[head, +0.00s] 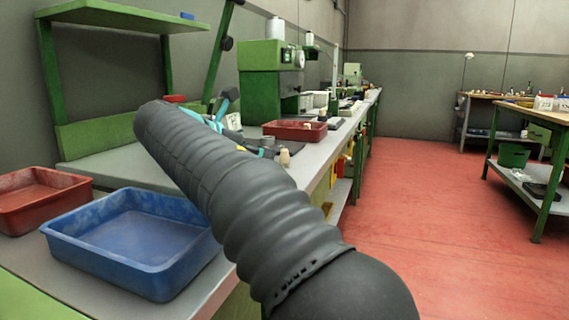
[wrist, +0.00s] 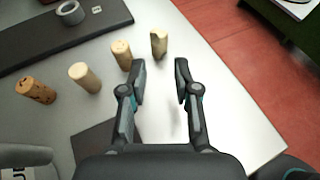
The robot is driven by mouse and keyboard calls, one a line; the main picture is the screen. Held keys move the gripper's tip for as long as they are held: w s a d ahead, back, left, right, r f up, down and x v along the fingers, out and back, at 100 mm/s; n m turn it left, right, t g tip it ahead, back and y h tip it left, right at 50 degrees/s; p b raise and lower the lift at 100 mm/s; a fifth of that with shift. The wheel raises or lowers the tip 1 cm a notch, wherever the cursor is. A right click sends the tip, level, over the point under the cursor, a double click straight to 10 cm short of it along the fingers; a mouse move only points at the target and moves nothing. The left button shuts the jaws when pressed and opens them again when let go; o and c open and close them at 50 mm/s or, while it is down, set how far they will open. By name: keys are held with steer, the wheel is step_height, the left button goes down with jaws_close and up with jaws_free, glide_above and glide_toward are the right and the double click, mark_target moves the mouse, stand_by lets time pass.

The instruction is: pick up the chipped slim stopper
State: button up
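In the wrist view several cork stoppers stand upright in a slanting row on the grey bench top. The farthest right, a slim stopper (wrist: 159,44) with an uneven, notched-looking top, seems to be the chipped one. Left of it are a pale stopper with dark specks on top (wrist: 121,55), a plain pale stopper (wrist: 84,77) and a browner, marked stopper (wrist: 36,90). My gripper (wrist: 160,64) is open and empty, with the slim stopper just beyond the gap between its fingertips. In the head view my arm hides most of this spot; one pale stopper (head: 284,157) shows.
The wrist view shows a dark tray (wrist: 75,38) holding a grey ring (wrist: 70,12), and the bench edge with red floor to the right. In the head view, a blue tray (head: 85,257) and red trays (head: 82,190) (head: 288,138) stand on the bench.

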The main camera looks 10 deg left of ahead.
mark_target(285, 159)
steer(key=shift+b+x, duration=0.75)
steer(key=shift+x, duration=2.9)
steer(key=shift+a+r, duration=0.1)
steer(key=shift+r, duration=0.05)
steer(key=c, duration=0.4)
